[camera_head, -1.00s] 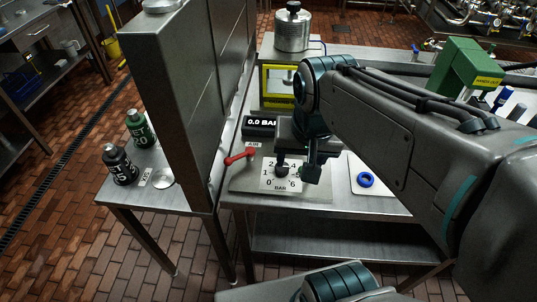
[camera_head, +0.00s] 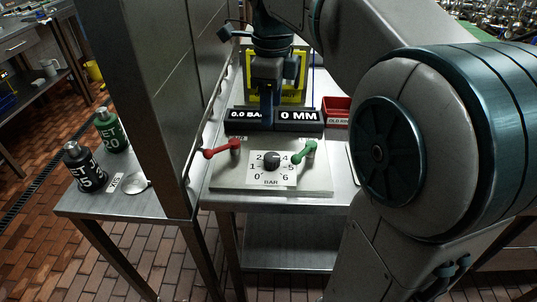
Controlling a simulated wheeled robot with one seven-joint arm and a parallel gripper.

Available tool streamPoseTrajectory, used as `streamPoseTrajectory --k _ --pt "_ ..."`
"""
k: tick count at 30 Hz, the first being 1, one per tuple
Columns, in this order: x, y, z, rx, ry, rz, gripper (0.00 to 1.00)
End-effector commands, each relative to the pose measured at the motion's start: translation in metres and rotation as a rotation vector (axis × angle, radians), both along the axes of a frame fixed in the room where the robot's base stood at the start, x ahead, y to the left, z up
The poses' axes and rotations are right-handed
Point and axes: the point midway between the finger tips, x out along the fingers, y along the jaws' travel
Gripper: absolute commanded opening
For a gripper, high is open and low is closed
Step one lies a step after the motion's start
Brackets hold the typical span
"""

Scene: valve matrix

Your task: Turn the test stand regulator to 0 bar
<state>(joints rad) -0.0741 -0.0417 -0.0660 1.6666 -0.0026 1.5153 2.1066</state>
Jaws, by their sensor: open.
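The regulator is a black round knob (camera_head: 271,161) on a white dial plate (camera_head: 289,180) marked 0 to 6 BAR. Its pointer is too small to read. The plate lies on the metal test stand panel (camera_head: 318,186). A black display (camera_head: 242,115) behind it reads 0.0 BAR. My gripper (camera_head: 268,122) is open and apart from the knob, behind and above it in the picture, in front of the displays. Its two fingers are hard to tell apart from this angle.
A red lever (camera_head: 222,148) is left of the dial and a green lever (camera_head: 305,152) right of it. A second display (camera_head: 299,115) reads 0 MM. A red bin (camera_head: 337,108) stands behind. A tall metal partition (camera_head: 165,95) rises left, with dark bottles (camera_head: 82,165) beyond.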

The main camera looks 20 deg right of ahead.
Motion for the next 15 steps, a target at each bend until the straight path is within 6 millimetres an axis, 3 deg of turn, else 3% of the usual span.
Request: streamPoseTrajectory --k 5,15 --pt "0.0 0.0 -0.019 -0.001 0.005 -0.014 0.57" --pt "0.0 -0.001 -0.092 0.0 0.006 -0.013 0.57"
